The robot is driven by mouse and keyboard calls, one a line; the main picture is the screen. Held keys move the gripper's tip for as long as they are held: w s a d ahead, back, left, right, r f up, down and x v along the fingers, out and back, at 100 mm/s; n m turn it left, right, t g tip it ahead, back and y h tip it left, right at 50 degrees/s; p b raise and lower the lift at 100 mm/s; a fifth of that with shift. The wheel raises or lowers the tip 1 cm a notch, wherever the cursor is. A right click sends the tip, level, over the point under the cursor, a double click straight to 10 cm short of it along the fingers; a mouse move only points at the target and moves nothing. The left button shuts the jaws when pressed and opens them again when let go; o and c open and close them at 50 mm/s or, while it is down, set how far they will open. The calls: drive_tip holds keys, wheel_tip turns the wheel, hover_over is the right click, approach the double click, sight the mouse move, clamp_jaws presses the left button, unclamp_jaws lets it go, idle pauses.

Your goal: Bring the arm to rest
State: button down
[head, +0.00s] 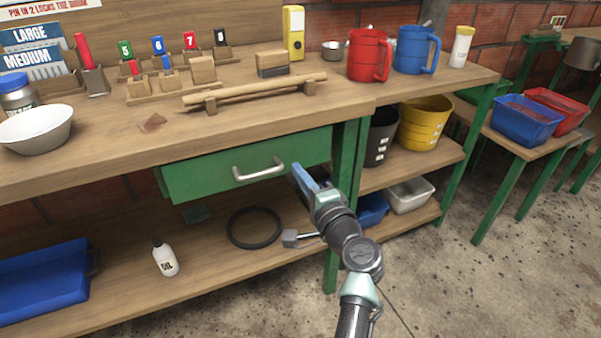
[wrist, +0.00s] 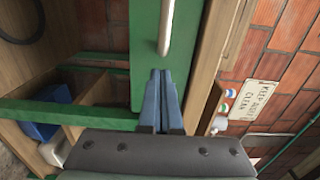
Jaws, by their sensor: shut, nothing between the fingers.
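My gripper (head: 304,180) is shut and empty, with its blue fingers pressed together. In the head view it is in front of the workbench, to the right of and below the metal handle (head: 259,170) of the green drawer (head: 205,174). In the wrist view, which is turned sideways, the shut fingers (wrist: 161,78) point towards the drawer front (wrist: 145,45). The handle (wrist: 167,28) lies beyond the fingertips there. I see no contact with the handle. My arm reaches up from the bottom of the head view.
The workbench top (head: 130,150) carries a red jug (head: 368,55), a blue jug (head: 415,50) and a white bowl (head: 36,129). Below are a black ring (head: 233,230), a white bottle (head: 165,259) and a green table leg (head: 342,215) close to my arm. The concrete floor (head: 460,285) at right is clear.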

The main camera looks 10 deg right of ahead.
drive_tip(key=p+v, duration=0.2)
drive_tip(key=v, duration=0.8)
drive_tip(key=a+r+n+t+h, duration=0.1)
drive_tip(key=a+r+n+t, duration=0.3)
drive_tip(key=r, duration=0.8)
drive_tip(key=a+r+n+g+h, duration=0.15)
drive_tip(key=r+n, duration=0.45)
drive_tip(key=r, duration=0.6)
drive_tip(key=s+a+r+n+t+h+p, duration=0.2)
drive_tip(key=s+r+t, duration=0.2)
drive_tip(key=s+r, duration=0.65)
drive_tip(key=s+a+r+n+t+h+p, duration=0.15)
drive_tip(key=s+r+t, duration=0.4)
drive_tip(key=r, duration=0.85)
wheel_tip(320, 180, up, 28)
drive_tip(key=s+g+p, duration=0.1)
drive_tip(key=p, duration=2.6)
drive_tip(key=shift+s+a+r+n+g+p, duration=0.2)
drive_tip(key=shift+s+n+g+p, duration=0.1)
drive_tip(key=shift+n+g+p, duration=0.15)
